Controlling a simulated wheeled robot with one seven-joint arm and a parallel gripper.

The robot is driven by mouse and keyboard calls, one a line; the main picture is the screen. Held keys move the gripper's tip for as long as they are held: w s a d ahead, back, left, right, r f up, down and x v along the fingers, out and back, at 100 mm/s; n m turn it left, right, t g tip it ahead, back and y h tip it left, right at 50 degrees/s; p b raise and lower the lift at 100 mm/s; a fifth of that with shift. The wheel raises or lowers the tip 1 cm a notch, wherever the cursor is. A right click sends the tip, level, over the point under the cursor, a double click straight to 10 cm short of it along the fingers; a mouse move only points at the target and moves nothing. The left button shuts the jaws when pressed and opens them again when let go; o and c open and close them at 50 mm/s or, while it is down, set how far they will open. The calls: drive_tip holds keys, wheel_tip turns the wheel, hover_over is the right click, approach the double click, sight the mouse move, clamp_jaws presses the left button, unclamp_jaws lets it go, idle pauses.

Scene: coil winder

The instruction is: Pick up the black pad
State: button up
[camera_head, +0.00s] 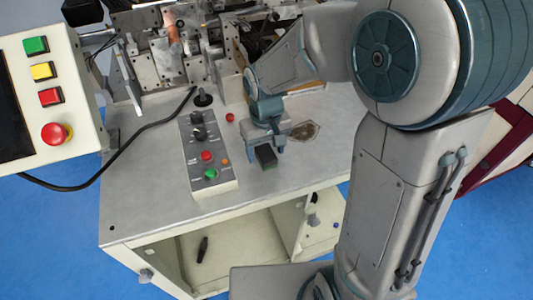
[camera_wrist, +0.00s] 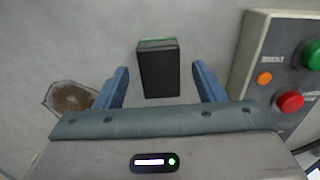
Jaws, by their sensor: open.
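The black pad (camera_wrist: 158,73) is a small dark block with a green edge at its far side. It lies on the grey tabletop, and the head view shows it too (camera_head: 266,157). My gripper (camera_wrist: 160,84) is open, with one blue finger to the left of the pad and one to the right. A gap shows between each finger and the pad in the wrist view. In the head view my gripper (camera_head: 266,148) is over the table right at the pad and hides part of it.
A control box (camera_head: 207,152) with buttons and knobs stands left of the pad; it is at the right in the wrist view (camera_wrist: 258,68). A brownish patch or dish (camera_wrist: 72,97) lies on the other side. Machinery (camera_head: 165,50) fills the table's back. The front tabletop is clear.

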sight(268, 154)
drive_tip(key=shift+f, duration=0.7)
drive_tip(key=c, duration=1.1)
drive_tip(key=shift+r, duration=0.2)
drive_tip(key=shift+r, duration=0.25)
drive_tip(key=r, duration=0.3)
drive_tip(key=shift+s+d+r+b, duration=0.2)
drive_tip(key=shift+s+r+b, duration=0.15)
drive_tip(key=shift+r, duration=0.05)
drive_tip(key=s+d+r, duration=0.1)
drive_tip(key=s+r, duration=0.1)
drive_tip(key=s, duration=0.1)
drive_tip(key=s+d+r, duration=0.2)
drive_tip(key=s, duration=0.1)
drive_tip(key=s+d+r+b, duration=0.1)
drive_tip(key=s+r, duration=0.1)
drive_tip(key=s, duration=0.2)
drive_tip(key=shift+d+r, duration=0.2)
drive_tip(key=shift+d, duration=0.1)
drive_tip(key=shift+o, duration=0.7)
drive_tip(key=shift+w, duration=0.1)
